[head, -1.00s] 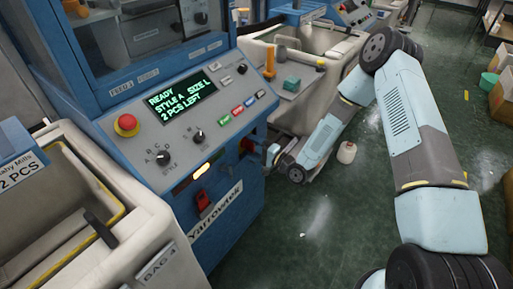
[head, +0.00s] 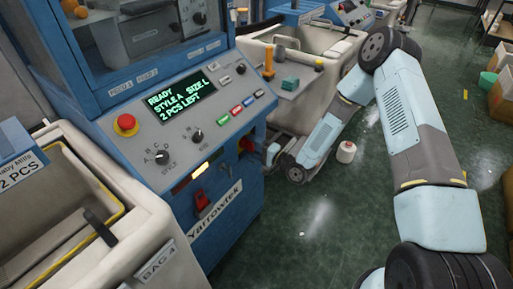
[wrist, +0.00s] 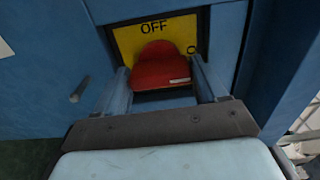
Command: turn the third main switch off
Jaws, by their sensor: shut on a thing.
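In the wrist view a red switch handle (wrist: 158,62) stands in front of a yellow plate (wrist: 127,38) set in a blue panel. The plate reads OFF above the handle, and a round mark shows at its right. My gripper (wrist: 160,84) has one finger on each side of the handle and is shut on it.
The near machine carries a lit display (head: 181,96), a red push button (head: 126,124) and a red front switch (head: 202,201). A white cone (head: 346,151) stands on the floor near my arm. The green floor (head: 310,235) ahead is largely clear.

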